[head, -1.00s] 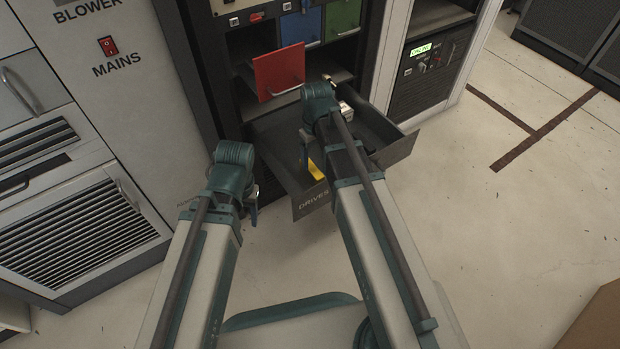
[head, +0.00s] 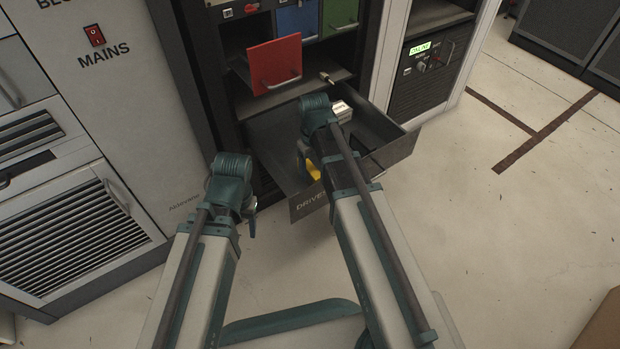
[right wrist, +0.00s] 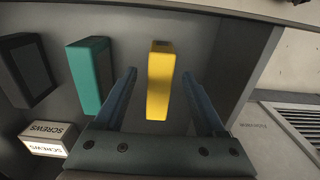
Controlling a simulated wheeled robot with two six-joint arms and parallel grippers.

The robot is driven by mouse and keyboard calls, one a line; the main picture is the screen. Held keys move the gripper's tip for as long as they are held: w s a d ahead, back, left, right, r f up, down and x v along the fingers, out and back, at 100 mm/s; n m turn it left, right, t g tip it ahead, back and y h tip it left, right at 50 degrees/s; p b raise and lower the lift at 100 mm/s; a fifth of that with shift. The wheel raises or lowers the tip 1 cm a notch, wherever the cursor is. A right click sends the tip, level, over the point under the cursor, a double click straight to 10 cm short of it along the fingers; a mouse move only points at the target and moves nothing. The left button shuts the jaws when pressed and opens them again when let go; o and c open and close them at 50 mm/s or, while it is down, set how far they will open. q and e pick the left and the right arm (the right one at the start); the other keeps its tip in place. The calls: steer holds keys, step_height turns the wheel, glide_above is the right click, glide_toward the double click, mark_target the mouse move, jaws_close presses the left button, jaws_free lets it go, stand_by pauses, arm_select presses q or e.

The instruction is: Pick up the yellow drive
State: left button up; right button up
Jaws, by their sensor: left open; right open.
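The yellow drive (head: 313,171) lies in the open drawer marked DRIVES (head: 385,155), partly hidden behind my right arm in the head view. In the right wrist view the yellow drive (right wrist: 160,82) stands between the two open fingers of my right gripper (right wrist: 160,95), with a gap on each side. My right gripper also shows in the head view (head: 308,160), over the drawer and mostly hidden by its own arm. My left gripper (head: 250,218) is open and empty, left of the drawer and outside it.
In the right wrist view a teal drive (right wrist: 88,78), a black drive (right wrist: 27,70) and a white SCREWS box (right wrist: 48,138) are in the drawer to the left. A red panel (head: 275,63) with a handle sticks out above the drawer. The drawer wall (right wrist: 250,70) is close on the right.

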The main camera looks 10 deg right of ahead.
step_height(320, 180, down, 2)
steer(key=shift+f+b, duration=0.1)
steer(key=shift+b, duration=0.55)
jaws_close()
